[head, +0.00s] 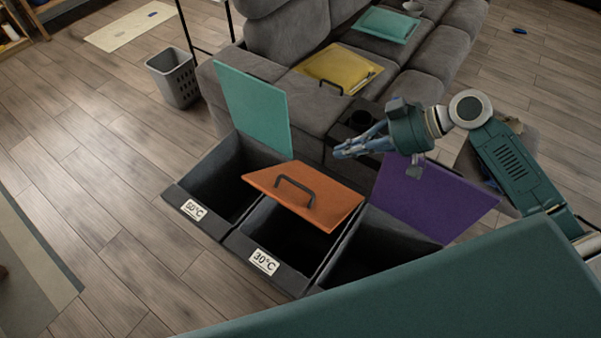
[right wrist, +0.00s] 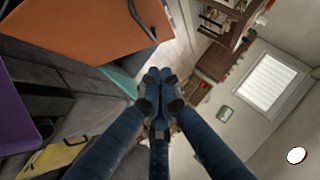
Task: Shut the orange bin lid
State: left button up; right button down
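The orange bin lid (head: 333,203) is hinged on the middle dark bin, labelled 30°C (head: 264,262). It is partly lowered, tilted over the back of the opening, and the front of the bin is still uncovered. A black handle (head: 291,182) is on its upper face. My right gripper (head: 340,152) is above and behind the lid, to its right, apart from it. Its fingers are drawn together with nothing between them. In the right wrist view the orange lid (right wrist: 85,28) fills the upper left, beside the fingertips (right wrist: 160,85). My left gripper is out of view.
A teal lid (head: 255,105) stands open on the left bin, and a purple lid (head: 425,200) leans open on the right bin. A grey sofa (head: 285,40) is close behind the bins. A grey basket (head: 173,80) stands at left. Floor at left is free.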

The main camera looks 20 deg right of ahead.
jog(key=f, duration=0.1)
jog(key=p, duration=0.2)
send_near(290, 180)
jog(key=w+a+r, duration=0.1)
jog(key=w+r, duration=0.1)
jog(key=w, duration=0.1)
jog(key=f, duration=0.1)
jog(key=a+f, duration=0.1)
jog(key=f, duration=0.1)
jog(key=s+a+f+p, duration=0.1)
jog(key=shift+s+a+f, duration=0.1)
jog(key=shift+a+f, duration=0.1)
jog(key=shift+f, duration=0.3)
